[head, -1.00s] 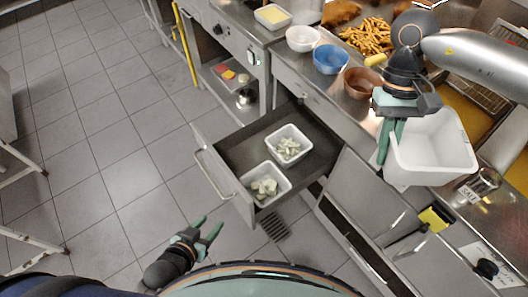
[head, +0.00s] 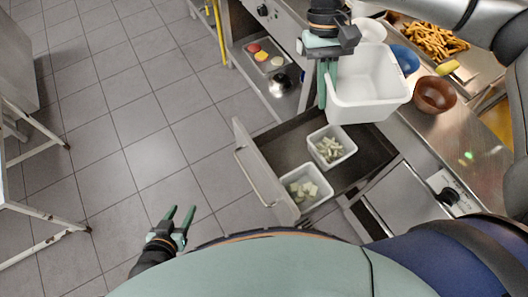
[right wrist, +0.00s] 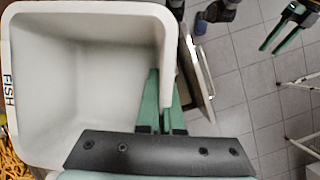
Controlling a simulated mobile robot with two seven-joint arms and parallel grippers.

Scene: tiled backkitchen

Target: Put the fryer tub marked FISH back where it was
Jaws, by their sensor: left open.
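The white fryer tub (head: 372,101) is empty and hangs above the counter edge and the far end of the open drawer in the head view. In the right wrist view the tub (right wrist: 85,25) shows the word FISH on its left rim. My right gripper (head: 325,98) is shut on the tub's wall; in the right wrist view its fingers (right wrist: 163,105) straddle that wall. The open drawer (head: 283,148) holds two smaller-looking white tubs with pale pieces, a far one (head: 345,157) and a near one (head: 322,200). My left gripper (head: 182,211) is open and empty over the floor.
On the counter stand a blue bowl (head: 406,60), a brown bowl (head: 434,95) and a tray of fries (head: 435,38). A white-legged table (head: 40,215) stands at left. The tiled floor between is clear.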

